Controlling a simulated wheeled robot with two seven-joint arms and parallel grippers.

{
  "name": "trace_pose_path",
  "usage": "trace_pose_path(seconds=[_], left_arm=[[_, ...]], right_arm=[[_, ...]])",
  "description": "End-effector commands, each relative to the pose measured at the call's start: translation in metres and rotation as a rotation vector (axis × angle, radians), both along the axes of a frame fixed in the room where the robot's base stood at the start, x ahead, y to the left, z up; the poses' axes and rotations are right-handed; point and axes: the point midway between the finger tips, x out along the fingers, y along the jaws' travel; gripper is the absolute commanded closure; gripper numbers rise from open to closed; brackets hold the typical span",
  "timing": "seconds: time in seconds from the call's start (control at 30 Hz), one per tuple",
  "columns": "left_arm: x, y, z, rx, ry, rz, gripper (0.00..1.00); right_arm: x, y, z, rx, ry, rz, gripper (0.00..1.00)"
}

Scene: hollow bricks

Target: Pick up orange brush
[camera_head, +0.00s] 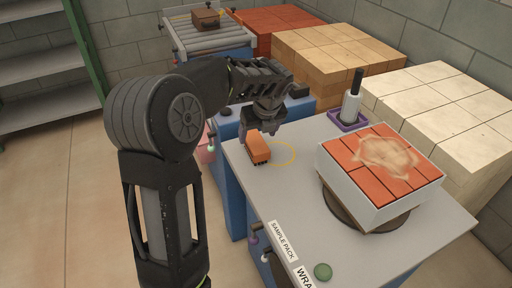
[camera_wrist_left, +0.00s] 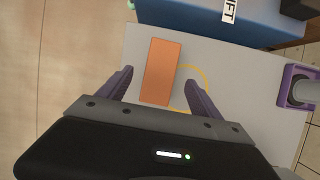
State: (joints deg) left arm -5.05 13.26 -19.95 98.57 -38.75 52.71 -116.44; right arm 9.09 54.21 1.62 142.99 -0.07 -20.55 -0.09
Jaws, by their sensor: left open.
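The orange brush (camera_head: 257,147) lies on the grey tabletop (camera_head: 290,188), near its far left corner and beside a yellow ring marked on the surface. Dark bristles show under its near edge. My left gripper (camera_head: 262,122) is just above and behind the brush in the head view. In the left wrist view the orange brush (camera_wrist_left: 161,72) lies ahead, between the lines of the two spread fingers of my left gripper (camera_wrist_left: 158,92). The fingers are open, with nothing held. My right gripper is in neither view.
A white block topped with red bricks and sandy dust (camera_head: 385,165) stands on a round turntable at the right. A bottle in a purple holder (camera_head: 348,118) stands at the back. A green button (camera_head: 322,271) is at the front. Brick stacks (camera_head: 345,55) stand behind.

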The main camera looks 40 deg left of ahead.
Motion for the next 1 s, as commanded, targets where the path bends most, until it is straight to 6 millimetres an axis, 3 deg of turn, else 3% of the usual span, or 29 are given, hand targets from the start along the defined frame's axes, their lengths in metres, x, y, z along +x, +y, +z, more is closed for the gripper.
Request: trace_pose_path(seconds=[0.37, 0.73, 1.0], left_arm=[[0.001, 0.002, -0.006, 0.0, -0.001, 0.0, 0.25], [0.009, 0.016, -0.049, 0.001, 0.002, 0.0, 0.25], [0.011, 0.017, -0.053, 0.0, -0.001, 0.0, 0.25]], right_arm=[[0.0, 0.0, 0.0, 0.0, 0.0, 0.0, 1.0], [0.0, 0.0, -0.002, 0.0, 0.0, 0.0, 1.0], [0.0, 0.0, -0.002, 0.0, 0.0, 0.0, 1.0]])
